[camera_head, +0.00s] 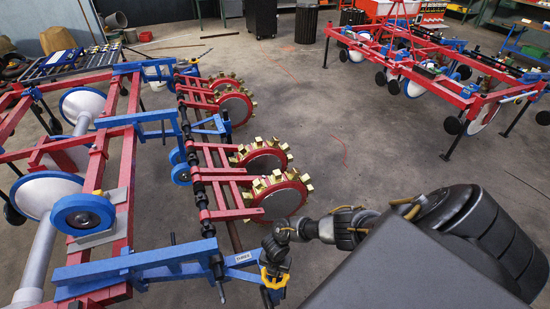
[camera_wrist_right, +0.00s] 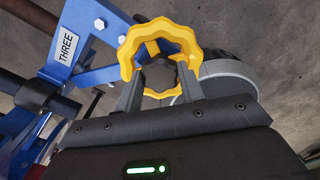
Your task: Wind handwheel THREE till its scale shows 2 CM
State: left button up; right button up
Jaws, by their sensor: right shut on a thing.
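Handwheel THREE is a yellow lobed wheel (camera_wrist_right: 131,48) with a dark centre, in the middle of the right wrist view. In the head view the yellow wheel (camera_head: 274,281) shows low, at the end of a blue arm of the planter. My right gripper (camera_wrist_right: 161,82) is shut on the handwheel, with one finger on each side of its near part. A white plate reading THREE (camera_wrist_right: 67,48) is on the blue bracket (camera_wrist_right: 90,35) beside the wheel. I cannot make out a scale or its reading in either view. My left gripper is not in view.
The red and blue planter frame (camera_head: 120,190) fills the left of the head view, with red toothed punch wheels (camera_head: 275,195) near the handwheel. A second red machine (camera_head: 440,75) stands at the back right. The concrete floor (camera_head: 340,130) between them is clear.

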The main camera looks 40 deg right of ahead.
dwell(0.4)
jog(key=o, duration=1)
jog(key=shift+c, duration=0.2)
jog(key=shift+r, duration=0.1)
notch_tip(320, 180, up, 11)
jog(key=p, duration=0.2)
jog(key=shift+f, duration=0.2)
